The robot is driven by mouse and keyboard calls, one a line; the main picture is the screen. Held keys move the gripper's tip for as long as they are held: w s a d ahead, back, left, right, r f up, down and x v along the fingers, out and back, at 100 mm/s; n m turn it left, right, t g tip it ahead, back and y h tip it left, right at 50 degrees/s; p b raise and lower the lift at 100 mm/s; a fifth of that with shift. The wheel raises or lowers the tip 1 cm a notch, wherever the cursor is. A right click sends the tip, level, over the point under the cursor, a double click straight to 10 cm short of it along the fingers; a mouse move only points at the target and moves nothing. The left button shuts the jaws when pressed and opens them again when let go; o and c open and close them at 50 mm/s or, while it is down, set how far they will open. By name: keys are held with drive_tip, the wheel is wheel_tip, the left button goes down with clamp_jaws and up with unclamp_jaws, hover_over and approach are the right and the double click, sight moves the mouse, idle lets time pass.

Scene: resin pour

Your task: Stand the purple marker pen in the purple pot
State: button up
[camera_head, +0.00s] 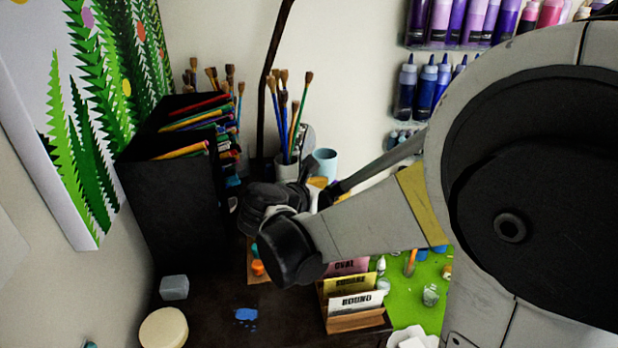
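I cannot make out the purple marker pen or the purple pot in the head view. My arm crosses the picture from the right and covers much of the table's middle. The wrist end of my arm, with my gripper (268,205), is a dark shape over the back of the table, in front of the brush cup. Its fingertips are hidden or too dark to tell, and I cannot see whether anything is between them.
A black organiser (160,205) with colourful pens stands at the left. A brush cup (286,170) and light blue mug (325,163) stand behind my wrist. A card holder (356,323), green mat (402,306), grey block (174,288) and round pale disc (163,329) are in front.

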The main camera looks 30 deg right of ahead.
drive_tip(key=shift+a, duration=0.1)
drive_tip(key=v, duration=1.2)
